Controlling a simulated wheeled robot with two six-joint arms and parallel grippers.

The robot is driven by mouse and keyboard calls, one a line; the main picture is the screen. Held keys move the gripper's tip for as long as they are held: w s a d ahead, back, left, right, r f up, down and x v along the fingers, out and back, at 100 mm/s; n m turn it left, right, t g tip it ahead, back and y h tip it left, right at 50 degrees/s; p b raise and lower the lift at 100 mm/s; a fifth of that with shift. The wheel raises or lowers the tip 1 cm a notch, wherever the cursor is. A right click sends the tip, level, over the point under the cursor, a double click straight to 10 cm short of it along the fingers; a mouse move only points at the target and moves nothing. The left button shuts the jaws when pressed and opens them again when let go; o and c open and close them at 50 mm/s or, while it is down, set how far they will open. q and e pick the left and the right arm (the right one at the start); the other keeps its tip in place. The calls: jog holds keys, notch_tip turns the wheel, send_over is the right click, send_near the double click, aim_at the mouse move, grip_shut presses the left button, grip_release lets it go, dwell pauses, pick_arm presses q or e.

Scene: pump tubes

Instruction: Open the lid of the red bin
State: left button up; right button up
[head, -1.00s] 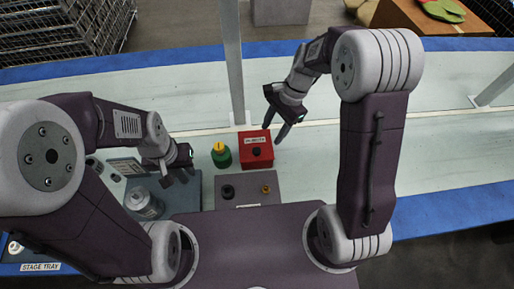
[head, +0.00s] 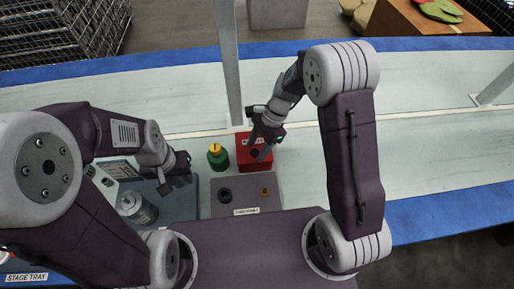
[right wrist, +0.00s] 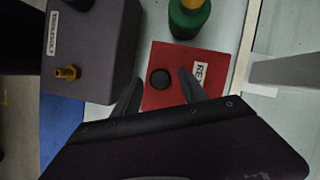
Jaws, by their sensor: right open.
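The red bin (head: 242,156) stands on the light table, its lid flat on top with a black knob and a white label. In the right wrist view the red lid (right wrist: 201,88) shows its round black knob (right wrist: 160,79) between the finger lines. My right gripper (head: 260,150) is over the bin's lid in the head view, partly hiding it. It is open, with its two fingers (right wrist: 160,88) spread on either side of the knob; whether they touch the lid I cannot tell. My left gripper (head: 172,187) hangs over the grey-blue tray at left, its jaw state unclear.
A green bottle with a yellow cap (head: 217,157) stands close left of the bin. A grey box (head: 238,190) with a black knob and a brass fitting is in front. A metal post (head: 230,70) rises behind. The table is clear to the right.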

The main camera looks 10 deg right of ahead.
grip_shut()
dwell(1.4)
